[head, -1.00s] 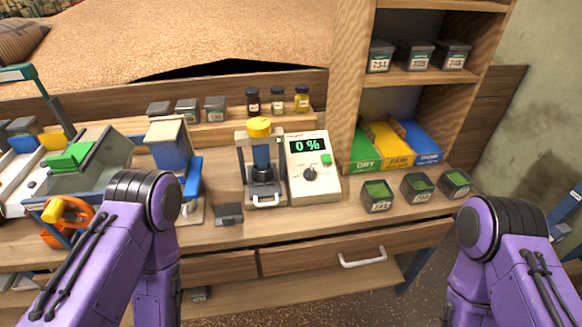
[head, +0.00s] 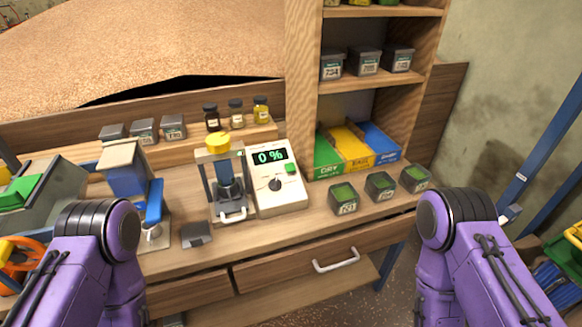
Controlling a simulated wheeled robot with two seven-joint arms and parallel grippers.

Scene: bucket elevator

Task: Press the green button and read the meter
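The meter (head: 279,198) is a cream box on the bench with a dark display (head: 270,157) that reads "0 %" in green digits. A small green button (head: 291,168) sits on its right side below the display, and a dark knob sits lower down. Beside it on the left stands a small press (head: 228,188) with a yellow top. My two purple arms come in from the lower left and lower right. Neither gripper shows; only arm links are visible, well apart from the meter.
Green, yellow and blue bins (head: 352,147) sit in the shelf behind. A small dark box (head: 196,234) lies left of the press. A drawer handle (head: 336,260) juts out in front.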

